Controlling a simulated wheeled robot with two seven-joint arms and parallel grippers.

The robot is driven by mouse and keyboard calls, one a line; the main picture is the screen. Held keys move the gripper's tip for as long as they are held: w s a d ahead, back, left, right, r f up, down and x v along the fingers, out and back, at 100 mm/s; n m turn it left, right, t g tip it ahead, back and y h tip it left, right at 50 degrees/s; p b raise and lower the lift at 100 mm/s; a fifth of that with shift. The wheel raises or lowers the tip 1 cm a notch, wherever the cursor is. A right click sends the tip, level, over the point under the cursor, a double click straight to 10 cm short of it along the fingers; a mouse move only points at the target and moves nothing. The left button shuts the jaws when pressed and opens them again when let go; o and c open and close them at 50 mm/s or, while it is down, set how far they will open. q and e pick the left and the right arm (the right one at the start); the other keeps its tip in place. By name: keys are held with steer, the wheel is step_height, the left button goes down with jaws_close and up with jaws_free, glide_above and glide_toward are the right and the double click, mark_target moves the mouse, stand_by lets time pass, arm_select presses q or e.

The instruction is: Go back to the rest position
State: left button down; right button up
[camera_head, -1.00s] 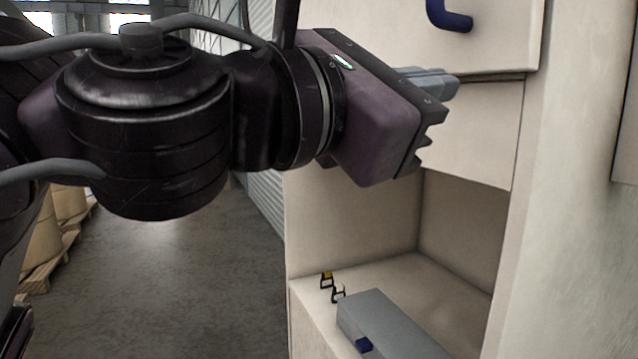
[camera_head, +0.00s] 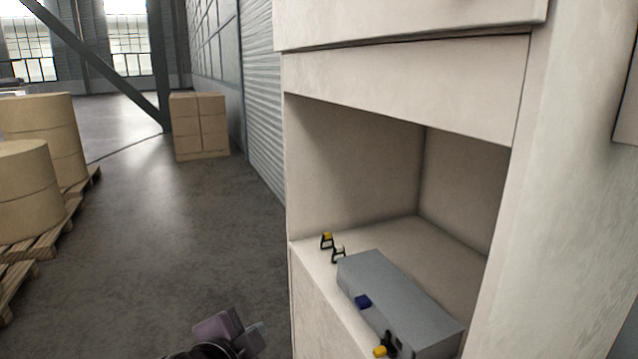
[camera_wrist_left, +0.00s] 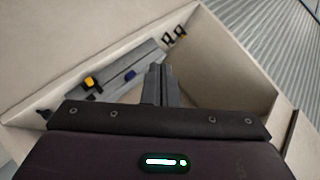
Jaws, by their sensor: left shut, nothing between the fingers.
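My left gripper (camera_head: 246,338) is low at the bottom of the head view, left of the cabinet and below its open recess. Only its end shows there. In the left wrist view its two fingers (camera_wrist_left: 161,85) are together with nothing between them. My right gripper is in neither view.
The pale cabinet (camera_head: 400,82) has an open recess holding a long grey box (camera_head: 395,290) with a blue part. Small black-and-yellow clips (camera_head: 327,241) stand on the recess edge. Rolls (camera_head: 38,125) on pallets and stacked cartons (camera_head: 199,122) stand left. The floor (camera_head: 180,240) between is clear.

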arm_select(q)
steer(key=s+a+f+n+g+y, duration=0.1)
steer(key=s+a+f+n+g, duration=0.4)
steer(key=s+f, duration=0.55)
steer(key=s+a+f+n+g+y, duration=0.2)
steer(key=s+a+f+n+g, duration=0.2)
steer(key=s+f+n, duration=0.45)
step_height(320, 180, down, 31)
steer(key=s+m+g, duration=0.1)
steer(key=s+m, duration=0.1)
steer(key=s+a+f, duration=0.2)
steer(key=s+f, duration=0.7)
steer(key=f, duration=0.1)
steer(key=s+a+f+g+b, duration=0.1)
steer(key=s+f, duration=0.9)
steer(key=shift+s+a, duration=0.15)
steer(key=shift+a, duration=0.2)
steer(key=shift+f, duration=0.1)
